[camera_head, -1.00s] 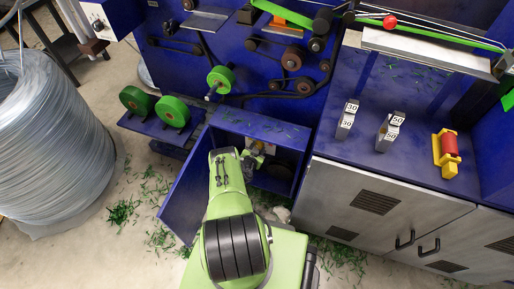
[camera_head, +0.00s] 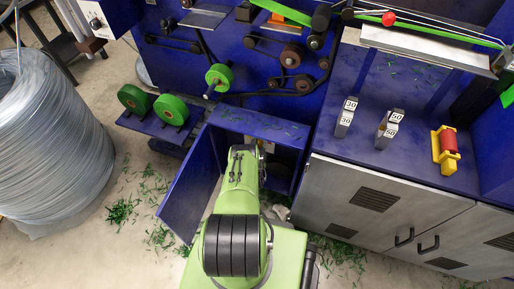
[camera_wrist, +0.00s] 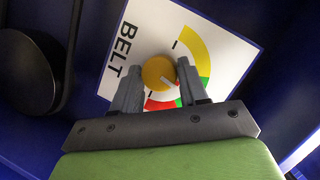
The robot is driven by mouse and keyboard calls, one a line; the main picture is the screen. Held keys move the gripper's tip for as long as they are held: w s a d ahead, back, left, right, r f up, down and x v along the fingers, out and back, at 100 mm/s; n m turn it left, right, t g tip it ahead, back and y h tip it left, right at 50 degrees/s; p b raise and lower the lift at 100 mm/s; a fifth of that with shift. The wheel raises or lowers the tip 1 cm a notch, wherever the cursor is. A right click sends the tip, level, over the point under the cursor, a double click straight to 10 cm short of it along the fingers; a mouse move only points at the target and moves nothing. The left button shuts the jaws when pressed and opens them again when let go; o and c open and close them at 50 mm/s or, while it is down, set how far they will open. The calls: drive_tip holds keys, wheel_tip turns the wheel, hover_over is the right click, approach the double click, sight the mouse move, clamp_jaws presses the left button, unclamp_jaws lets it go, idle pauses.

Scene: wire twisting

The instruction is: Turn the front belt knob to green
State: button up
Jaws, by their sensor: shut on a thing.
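The belt knob (camera_wrist: 157,73) is a round yellow-orange knob with a pale pointer mark slanting toward its lower right. It sits on a white dial panel (camera_wrist: 118,82) marked BELT, with yellow, green and red sections around it. My gripper (camera_wrist: 159,76) has one finger on each side of the knob and is shut on it. The right finger hides part of the scale, so I cannot tell exactly which section the pointer meets. In the head view my arm hides the knob and most of the gripper inside the open blue cabinet (camera_head: 258,122).
The cabinet's open door (camera_head: 190,198) stands to the left of my arm. A dark round part (camera_wrist: 27,73) is left of the panel in the wrist view. A wire coil (camera_head: 45,145) stands at the far left, and a grey-fronted cabinet (camera_head: 335,190) is on the right.

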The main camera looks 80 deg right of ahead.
drive_tip(key=shift+a+f, duration=0.1)
idle(0.4)
drive_tip(key=o, duration=1)
drive_tip(key=shift+o, duration=0.2)
drive_tip(key=p+v, duration=0.5)
drive_tip(key=v, duration=1)
drive_tip(key=shift+a, duration=0.3)
drive_tip(key=shift+s, duration=0.15)
